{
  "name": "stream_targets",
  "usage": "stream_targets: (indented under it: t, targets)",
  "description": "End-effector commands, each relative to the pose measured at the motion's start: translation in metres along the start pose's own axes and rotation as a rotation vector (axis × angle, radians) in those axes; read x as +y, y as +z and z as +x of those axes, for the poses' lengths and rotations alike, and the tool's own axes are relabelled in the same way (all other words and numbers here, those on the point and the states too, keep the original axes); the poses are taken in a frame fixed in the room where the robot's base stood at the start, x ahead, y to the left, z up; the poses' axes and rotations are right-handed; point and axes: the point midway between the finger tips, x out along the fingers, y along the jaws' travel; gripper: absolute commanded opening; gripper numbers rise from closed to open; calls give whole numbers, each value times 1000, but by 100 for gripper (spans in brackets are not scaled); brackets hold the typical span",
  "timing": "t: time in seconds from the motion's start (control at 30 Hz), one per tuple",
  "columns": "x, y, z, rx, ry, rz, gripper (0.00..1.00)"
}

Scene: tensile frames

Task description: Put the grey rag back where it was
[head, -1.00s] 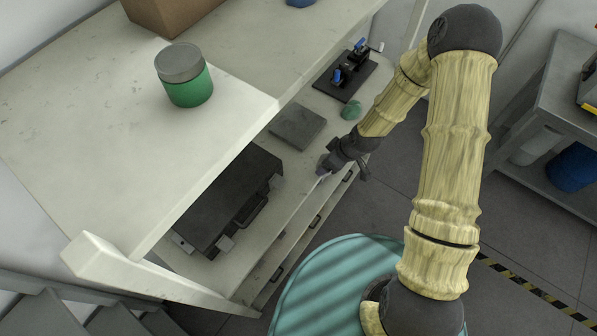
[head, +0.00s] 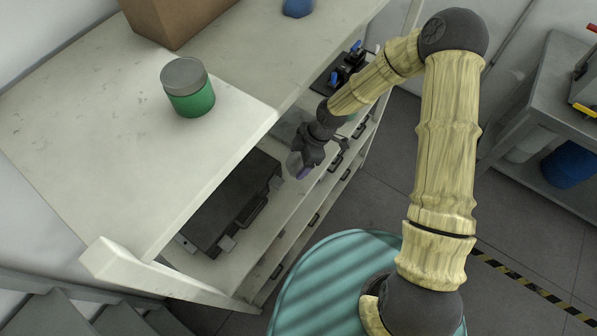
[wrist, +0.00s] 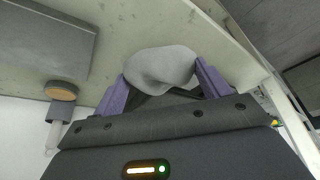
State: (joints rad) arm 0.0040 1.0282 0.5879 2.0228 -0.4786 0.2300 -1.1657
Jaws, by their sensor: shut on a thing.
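My gripper (head: 300,170) is at the front edge of the lower shelf, to the right of the dark case. Its purple fingers, also seen in the wrist view (wrist: 164,78), are shut on the grey rag (wrist: 160,66). The rag is a pale, rounded, bunched lump between the fingers. In the head view only a small grey patch of the rag (head: 293,162) shows beside the fingers. Whether the rag touches the shelf I cannot tell.
A dark case (head: 232,204) lies on the lower shelf (head: 262,232). The upper worktop (head: 120,140) overhangs it and holds a green jar (head: 188,88), a cardboard box (head: 172,18) and a blue object (head: 298,7). A black fixture with blue parts (head: 350,65) stands behind my arm.

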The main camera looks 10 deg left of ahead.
Motion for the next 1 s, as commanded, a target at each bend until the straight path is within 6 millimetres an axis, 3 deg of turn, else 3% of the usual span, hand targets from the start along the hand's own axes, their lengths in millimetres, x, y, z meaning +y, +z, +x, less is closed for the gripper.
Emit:
stream_targets:
  t: [0.2,0.63,1.0]
  targets:
    - [0,11,28,0,-2,2,54]
    - [0,15,36,1,0,4,54]
    - [0,29,71,0,0,2,54]
